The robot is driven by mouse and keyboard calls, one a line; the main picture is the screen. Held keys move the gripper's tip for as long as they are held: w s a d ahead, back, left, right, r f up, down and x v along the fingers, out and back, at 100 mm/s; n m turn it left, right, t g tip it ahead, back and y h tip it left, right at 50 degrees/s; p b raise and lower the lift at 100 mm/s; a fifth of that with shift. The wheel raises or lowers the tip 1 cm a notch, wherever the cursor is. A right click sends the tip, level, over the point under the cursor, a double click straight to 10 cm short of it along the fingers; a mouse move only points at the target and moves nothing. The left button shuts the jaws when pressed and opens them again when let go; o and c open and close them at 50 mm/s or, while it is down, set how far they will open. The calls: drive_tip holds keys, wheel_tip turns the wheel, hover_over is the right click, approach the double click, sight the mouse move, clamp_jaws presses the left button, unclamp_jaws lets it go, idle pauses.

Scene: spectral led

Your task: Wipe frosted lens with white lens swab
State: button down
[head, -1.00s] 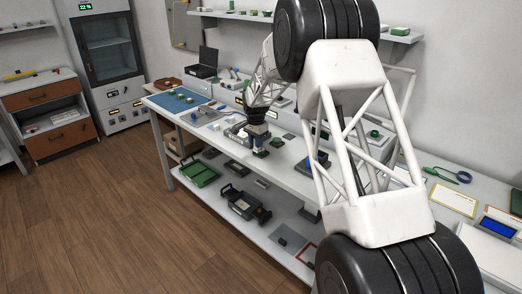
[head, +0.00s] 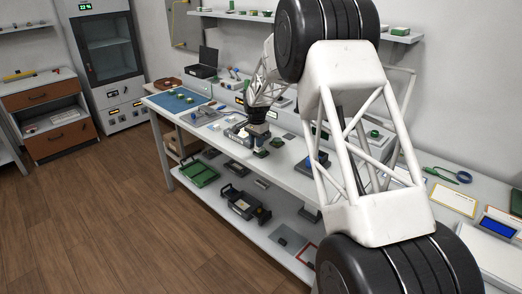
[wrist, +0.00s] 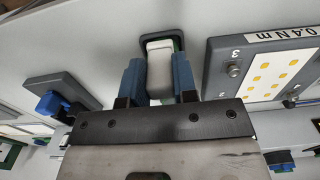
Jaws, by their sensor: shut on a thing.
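My gripper (wrist: 160,78) has its two blue fingers shut on the sides of a white block-shaped piece, which I take to be the white lens swab (wrist: 159,62). The swab is too small to make out there. I cannot clearly identify the frosted lens in either view.
A dark-framed board (wrist: 268,72) with yellow LED squares and screws lies right of the fingers. A dark block with a blue part (wrist: 52,103) lies to the left. The white bench (head: 285,158) holds several small parts; a blue mat (head: 178,101) is at its far end.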

drive_tip(key=shift+w+d, duration=1.4)
drive_tip(key=shift+w, duration=0.05)
drive_tip(key=shift+s+a+f, duration=0.15)
drive_tip(key=shift+s+a, duration=1.4)
drive_tip(key=shift+s, duration=0.1)
drive_tip(key=shift+r, duration=0.8)
drive_tip(key=shift+w+d, duration=0.1)
drive_tip(key=shift+w, duration=0.05)
